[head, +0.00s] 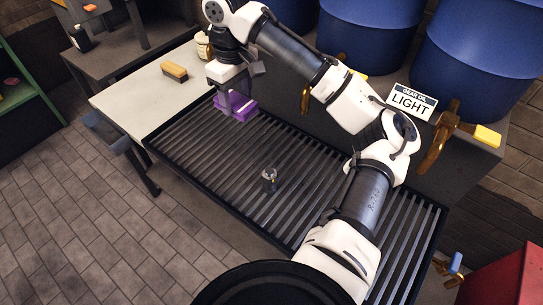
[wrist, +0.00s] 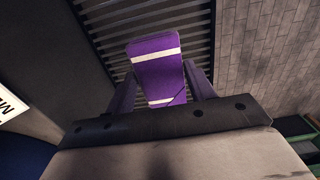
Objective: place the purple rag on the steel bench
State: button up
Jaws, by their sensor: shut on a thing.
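The purple rag (head: 238,110) is folded, with white stripes, and is at the far left end of the black slatted rack, close to the pale bench. In the wrist view the rag (wrist: 156,62) lies between both fingers of my gripper (wrist: 162,86). My gripper (head: 233,97) points down and is shut on the rag; I cannot tell whether the rag touches the slats. The steel bench (head: 140,92) appears to be the pale-topped one adjoining the rack's left end, with its front part bare.
A yellow brush (head: 174,71) and a pale pot (head: 203,45) stand toward the bench's back. A small metal part (head: 269,180) stands on the slatted rack (head: 215,160). Blue drums (head: 480,50) with brass taps and a "LIGHT" sign (head: 410,101) line the back.

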notch_tip(320, 180, down, 19)
jog(key=shift+s+f+p, duration=0.1)
jog(key=shift+f+p, duration=0.1)
jog(key=shift+p, duration=0.25)
jog(key=o, duration=1)
jog(key=shift+f, duration=0.1)
notch_tip(320, 180, up, 12)
jog(key=b, duration=0.1)
